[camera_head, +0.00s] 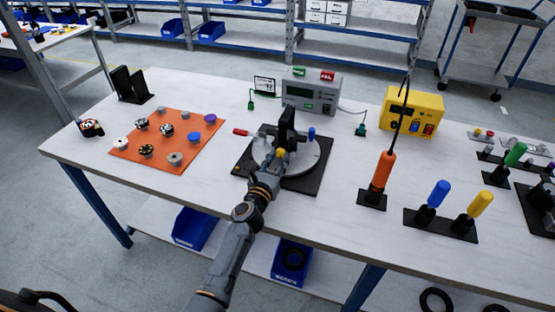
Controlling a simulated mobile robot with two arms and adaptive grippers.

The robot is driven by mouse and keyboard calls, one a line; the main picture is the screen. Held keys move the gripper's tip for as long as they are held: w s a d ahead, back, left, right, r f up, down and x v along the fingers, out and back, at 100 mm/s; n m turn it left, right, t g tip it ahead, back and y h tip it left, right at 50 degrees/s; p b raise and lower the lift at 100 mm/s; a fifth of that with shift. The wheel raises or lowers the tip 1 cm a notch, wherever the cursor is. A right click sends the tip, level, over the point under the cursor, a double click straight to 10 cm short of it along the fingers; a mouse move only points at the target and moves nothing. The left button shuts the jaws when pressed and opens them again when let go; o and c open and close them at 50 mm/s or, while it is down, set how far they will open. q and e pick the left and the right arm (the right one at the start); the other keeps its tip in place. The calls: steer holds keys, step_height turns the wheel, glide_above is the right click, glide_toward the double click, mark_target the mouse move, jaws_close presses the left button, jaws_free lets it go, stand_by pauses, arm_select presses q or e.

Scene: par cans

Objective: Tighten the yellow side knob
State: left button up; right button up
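The yellow side knob (281,153) is a small yellow spot on the near side of the black upright (287,126) of a fixture. The fixture has a round grey plate (312,160) on a black base (312,185), with a red handle (241,132) to the left and a blue knob (311,133) to the right. My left gripper (272,166) reaches over the fixture from the near side, its tip at or just below the yellow knob. The fingers are small and dark, partly hidden by the wrist; I cannot tell whether they touch or grip the knob. My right gripper is not in view.
An orange mat (140,163) with several small parts lies to the left. A grey tester (312,92) stands behind the fixture. A yellow box (412,112) and an orange screwdriver (383,170) stand to the right, with blue- and yellow-handled tools (480,204) nearer. Bare white table separates mat and fixture.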

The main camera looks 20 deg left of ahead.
arm_select(q)
jaws_close()
steer(key=shift+m, duration=0.3)
steer(key=shift+m+b, duration=0.3)
steer(key=shift+m, duration=2.1)
steer(key=shift+m, duration=0.3)
steer(key=o, duration=0.8)
jaws_free()
